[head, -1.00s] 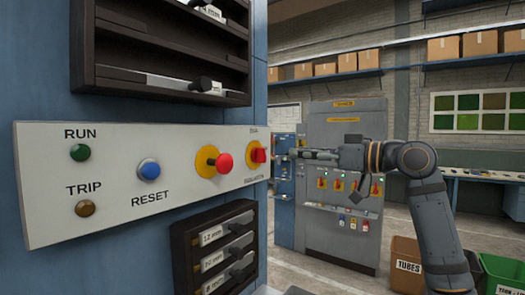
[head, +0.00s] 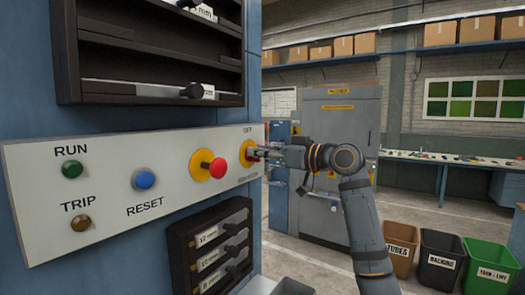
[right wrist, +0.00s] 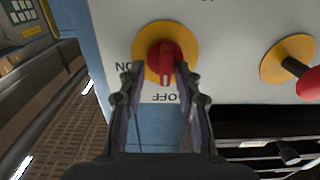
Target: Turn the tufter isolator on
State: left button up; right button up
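The tufter isolator is a red rotary knob on a yellow disc at the right end of the white control panel. In the head view the isolator (head: 247,156) is partly hidden by my right gripper (head: 262,153). In the right wrist view the isolator (right wrist: 166,55) faces me, with its white mark pointing at the upside-down OFF label; ON is to its left. My right gripper's fingers (right wrist: 160,73) are apart, one on each side of the knob's lower part. I cannot tell whether they touch it. My left gripper is not in view.
A red mushroom button (head: 217,165) on a yellow disc stands close beside the isolator. A blue RESET button (head: 145,179), RUN lamp (head: 71,170) and TRIP lamp (head: 80,223) sit farther left. Dark racks (head: 178,250) lie above and below the panel. Several bins (head: 440,258) stand at right.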

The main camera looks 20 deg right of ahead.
jog(key=shift+s+a+r, duration=0.1)
jog(key=shift+s+a, duration=0.05)
jog(key=shift+a, duration=0.1)
grip_shut()
jog(key=shift+d, duration=0.1)
jog(key=shift+w+d+f+m+p, duration=0.15)
jog(key=shift+m+p, duration=0.95)
jog(key=shift+m, duration=1.9)
jog(key=shift+w+d+f+m+p, duration=0.15)
jog(key=shift+m+p, duration=0.95)
jog(key=shift+m, duration=1.9)
jog(key=shift+w+d+f+m+p, duration=0.15)
jog(key=shift+m+p, duration=0.95)
jog(key=shift+m, duration=1.9)
